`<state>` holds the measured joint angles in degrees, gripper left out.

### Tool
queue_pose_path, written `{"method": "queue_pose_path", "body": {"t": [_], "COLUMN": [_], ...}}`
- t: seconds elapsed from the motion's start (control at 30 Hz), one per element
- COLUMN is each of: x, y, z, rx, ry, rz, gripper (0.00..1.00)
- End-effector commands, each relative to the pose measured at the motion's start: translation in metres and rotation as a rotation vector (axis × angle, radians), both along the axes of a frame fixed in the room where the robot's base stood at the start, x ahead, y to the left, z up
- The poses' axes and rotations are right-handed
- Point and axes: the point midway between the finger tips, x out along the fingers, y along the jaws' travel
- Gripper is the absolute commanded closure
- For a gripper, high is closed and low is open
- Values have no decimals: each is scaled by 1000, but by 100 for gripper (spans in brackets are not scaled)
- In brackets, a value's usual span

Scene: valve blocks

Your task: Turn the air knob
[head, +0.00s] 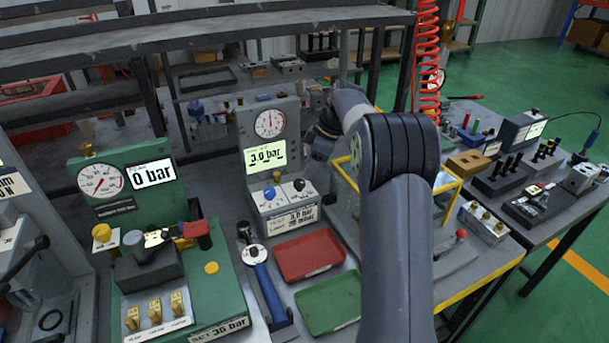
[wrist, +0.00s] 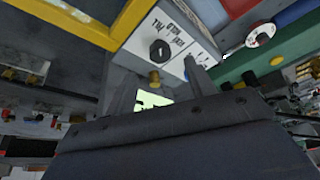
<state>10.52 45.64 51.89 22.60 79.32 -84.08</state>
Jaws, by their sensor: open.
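A grey test stand holds a round gauge (head: 269,123) and a lit display reading 3.0 bar (head: 265,156). On the light box in front of it are a blue knob (head: 269,193) and a black knob (head: 299,184). I cannot tell from the labels which is the air knob. In the wrist view, a black knob with a white pointer mark (wrist: 160,51) sits on a white lettered panel, just beyond the fingertips. My gripper (wrist: 160,66) is open, its two fingers apart, with a small brass fitting (wrist: 154,78) showing between them. In the head view my arm hides the fingers.
A red tray (head: 308,256) and a green tray (head: 330,302) lie in front of the box. A green pump stand with a gauge (head: 102,181) is at left. A yellow-edged frame (wrist: 130,20) is close beside the gripper. A red coiled hose (head: 427,60) hangs at right.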

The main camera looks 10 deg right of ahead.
Motion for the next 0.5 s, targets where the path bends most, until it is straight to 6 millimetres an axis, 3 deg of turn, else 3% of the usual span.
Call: {"method": "queue_pose_path", "body": {"t": [0.2, 0.5], "x": [-5, -7], "y": [-14, -20], "z": [36, 49], "rx": [-1, -1], "ry": [-2, 1], "rz": [0, 0], "gripper": [48, 48]}}
